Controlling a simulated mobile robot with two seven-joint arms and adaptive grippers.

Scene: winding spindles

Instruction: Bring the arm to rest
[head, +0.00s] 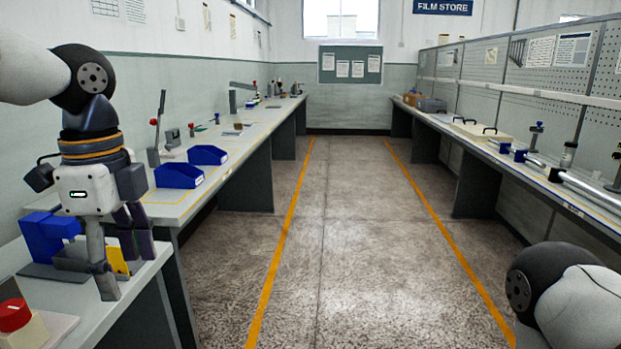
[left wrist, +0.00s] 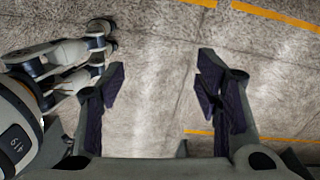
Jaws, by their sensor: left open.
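My left gripper (head: 126,268) hangs down at the left of the head view, in front of the near end of the left bench. In the left wrist view its two dark-padded fingers (left wrist: 158,68) are spread apart. Only bare concrete floor shows between them, so it is open and empty. The upper part of my left arm comes in from the top left. Part of my right arm shows at the lower right of the head view, but its gripper is out of view.
Near the gripper are a blue block-like fixture (head: 42,232), a yellow piece (head: 119,262) partly hidden by the fingers, and a red knob (head: 14,315). Blue bins (head: 180,175) stand farther along the left bench. The right bench (head: 500,153) holds rods. The aisle floor (head: 345,240) is clear.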

